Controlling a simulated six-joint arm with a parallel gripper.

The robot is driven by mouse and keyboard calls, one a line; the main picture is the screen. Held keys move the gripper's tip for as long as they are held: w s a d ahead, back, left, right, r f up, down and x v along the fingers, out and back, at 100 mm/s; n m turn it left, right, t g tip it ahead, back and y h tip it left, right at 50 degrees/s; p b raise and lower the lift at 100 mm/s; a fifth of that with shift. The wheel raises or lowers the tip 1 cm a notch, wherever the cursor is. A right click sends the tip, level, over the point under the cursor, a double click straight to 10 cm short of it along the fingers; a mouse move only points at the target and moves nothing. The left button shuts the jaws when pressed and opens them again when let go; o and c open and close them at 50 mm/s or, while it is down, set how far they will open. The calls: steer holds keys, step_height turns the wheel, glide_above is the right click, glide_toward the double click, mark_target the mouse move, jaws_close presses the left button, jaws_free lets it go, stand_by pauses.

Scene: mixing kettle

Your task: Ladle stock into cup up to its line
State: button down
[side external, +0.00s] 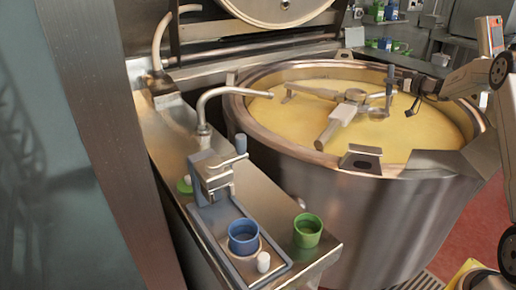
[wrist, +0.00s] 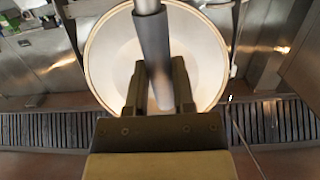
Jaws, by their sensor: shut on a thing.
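My gripper (side external: 400,84) is over the right part of the kettle (side external: 290,165), which holds yellow stock (side external: 290,115). In the wrist view my gripper (wrist: 158,78) is shut on the dark grip of the ladle handle (wrist: 152,45). That handle stands about upright in the side view (side external: 389,82). I cannot make out the ladle's bowl. A blue cup (side external: 243,238) stands upright on a small blue-edged tray (side external: 208,222) on the metal ledge. Its line and its contents cannot be made out.
A stirring arm (side external: 340,118) with crossbars lies across the kettle's opening. A green cup (side external: 307,231) stands on the ledge right of the tray. A lever fixture (side external: 212,178) and curved spout (side external: 210,100) rise behind the blue cup. The kettle's raised lid (side external: 275,8) is behind.

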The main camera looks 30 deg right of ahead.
steer(key=shift+f, duration=6.3)
steer(key=shift+s+f+t, duration=0.35)
steer(key=shift+s+t, duration=0.1)
steer(key=shift+s, duration=0.2)
steer(key=shift+s+f+t, duration=0.3)
steer(key=shift+s+t, duration=0.15)
steer(key=shift+s, duration=0.15)
step_height(320, 180, up, 18)
glide_above(388, 114)
steer(key=shift+s+d+r, duration=0.1)
steer(key=shift+s+d, duration=0.05)
steer(key=shift+s, duration=0.3)
